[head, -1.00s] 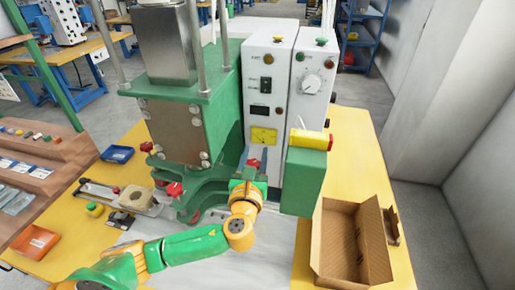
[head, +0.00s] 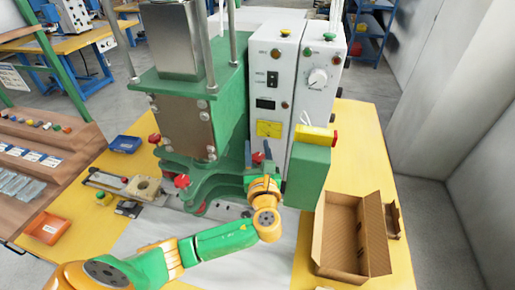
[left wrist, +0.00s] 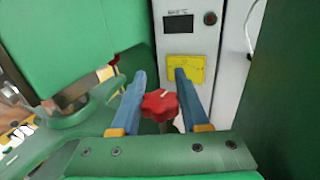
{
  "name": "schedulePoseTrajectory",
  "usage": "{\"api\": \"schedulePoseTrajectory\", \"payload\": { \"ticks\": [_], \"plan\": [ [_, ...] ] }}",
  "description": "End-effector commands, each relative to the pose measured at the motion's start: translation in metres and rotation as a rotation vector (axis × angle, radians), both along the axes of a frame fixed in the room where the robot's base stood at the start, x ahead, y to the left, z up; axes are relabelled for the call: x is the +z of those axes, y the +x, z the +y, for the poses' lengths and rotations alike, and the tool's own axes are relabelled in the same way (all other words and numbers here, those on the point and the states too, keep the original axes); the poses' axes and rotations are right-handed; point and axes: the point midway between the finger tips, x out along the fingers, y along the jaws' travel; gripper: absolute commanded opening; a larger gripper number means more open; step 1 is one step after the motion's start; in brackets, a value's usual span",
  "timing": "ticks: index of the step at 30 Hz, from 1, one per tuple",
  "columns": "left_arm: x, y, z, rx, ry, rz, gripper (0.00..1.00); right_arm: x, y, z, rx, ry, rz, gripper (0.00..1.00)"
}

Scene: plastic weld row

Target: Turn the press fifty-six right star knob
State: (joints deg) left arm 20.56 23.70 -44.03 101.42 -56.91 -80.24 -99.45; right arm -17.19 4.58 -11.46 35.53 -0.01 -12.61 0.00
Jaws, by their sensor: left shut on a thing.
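The press (head: 185,122) is a green frame with a grey steel column, beside a white control box. A red star knob (left wrist: 160,104) shows between the two blue fingers of my left gripper (left wrist: 160,76) in the left wrist view. The gripper is shut on this knob, low in front of the control box. In the head view my left gripper (head: 258,153) is at the right side of the press base, and its fingers mostly hide the knob. Two other red knobs, one at the front (head: 182,181) and one at the left (head: 154,138), are clear of it. My right gripper is out of view.
A green box with a yellow-and-red cylinder (head: 316,134) on top stands close right of the gripper. An open cardboard box (head: 318,245) is at the right of the yellow table. Blue (head: 125,144) and orange (head: 47,228) trays lie at left.

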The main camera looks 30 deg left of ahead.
Motion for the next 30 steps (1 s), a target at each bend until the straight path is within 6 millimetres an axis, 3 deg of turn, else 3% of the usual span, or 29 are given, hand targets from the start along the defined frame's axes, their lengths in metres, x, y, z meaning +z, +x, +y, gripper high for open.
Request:
{"api": "schedulePoseTrajectory", "payload": {
  "ticks": [1,2,4,14,24,30],
  "plan": [
    [0.001,0.0,0.0,0.0,0.001,-0.003,0.0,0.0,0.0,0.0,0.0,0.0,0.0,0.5],
    [0.001,0.0,0.0,0.0,0.001,-0.003,0.53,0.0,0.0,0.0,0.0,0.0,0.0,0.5],
    [0.001,0.0,0.0,0.0,0.001,-0.003,0.72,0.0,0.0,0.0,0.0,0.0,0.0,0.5],
    [0.0,-0.002,-0.002,-0.002,0.0,-0.001,0.74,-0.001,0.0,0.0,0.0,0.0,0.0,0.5],
    [-0.001,-0.054,-0.038,-0.003,-0.002,-0.001,0.74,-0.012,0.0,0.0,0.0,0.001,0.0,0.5],
    [0.0,-0.059,-0.04,0.0,0.0,-0.001,0.74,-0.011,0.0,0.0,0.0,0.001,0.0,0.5]
  ]
}}
